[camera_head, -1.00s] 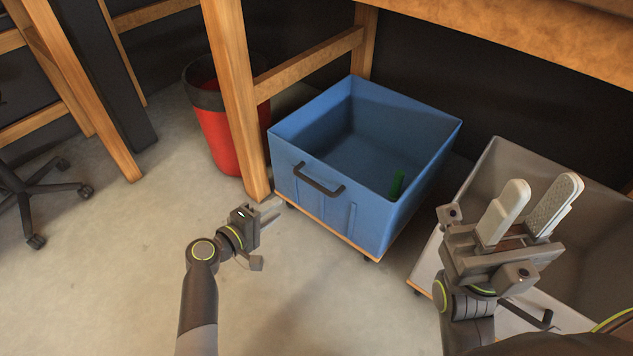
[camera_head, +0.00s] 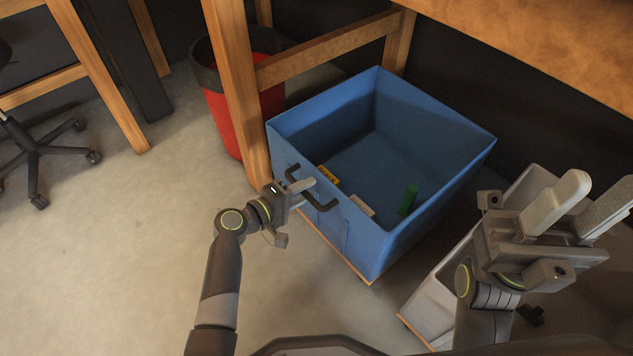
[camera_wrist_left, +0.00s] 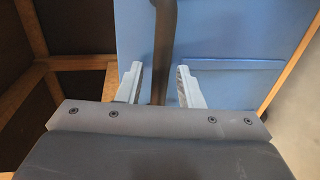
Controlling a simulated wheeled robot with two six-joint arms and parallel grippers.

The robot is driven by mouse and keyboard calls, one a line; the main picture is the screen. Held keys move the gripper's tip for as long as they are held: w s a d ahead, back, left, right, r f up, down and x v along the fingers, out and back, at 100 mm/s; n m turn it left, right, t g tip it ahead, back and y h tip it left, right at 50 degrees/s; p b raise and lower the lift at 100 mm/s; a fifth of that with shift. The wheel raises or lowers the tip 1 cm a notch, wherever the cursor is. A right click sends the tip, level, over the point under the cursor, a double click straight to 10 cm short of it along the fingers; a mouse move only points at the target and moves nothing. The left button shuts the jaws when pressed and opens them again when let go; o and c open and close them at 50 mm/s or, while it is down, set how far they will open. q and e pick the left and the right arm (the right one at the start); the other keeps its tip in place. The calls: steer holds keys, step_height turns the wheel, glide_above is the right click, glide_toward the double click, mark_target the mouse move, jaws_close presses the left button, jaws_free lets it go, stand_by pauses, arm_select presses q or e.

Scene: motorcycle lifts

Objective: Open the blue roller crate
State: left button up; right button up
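The blue roller crate (camera_head: 352,226) stands on the floor partly under the wooden bench, open at the top. Its dark handle (camera_head: 318,203) is on the front face. My left gripper (camera_head: 306,187) is at the handle. In the left wrist view the fingers of my left gripper (camera_wrist_left: 158,84) are apart, with the dark handle bar (camera_wrist_left: 161,50) between them and a gap showing on each side. My right gripper (camera_head: 581,209) is open and empty, raised at the right in front of the grey crate. The crate holds a green object (camera_head: 408,200) and small yellow and white items.
A grey crate (camera_head: 440,295) stands right of the blue one. A wooden bench leg (camera_head: 238,95) is close to the blue crate's left side, with a red bin (camera_head: 222,125) behind it. The floor in front at left is clear.

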arm_select(q)
steer(key=shift+d, duration=0.1)
steer(key=shift+c, duration=0.5)
jaws_close()
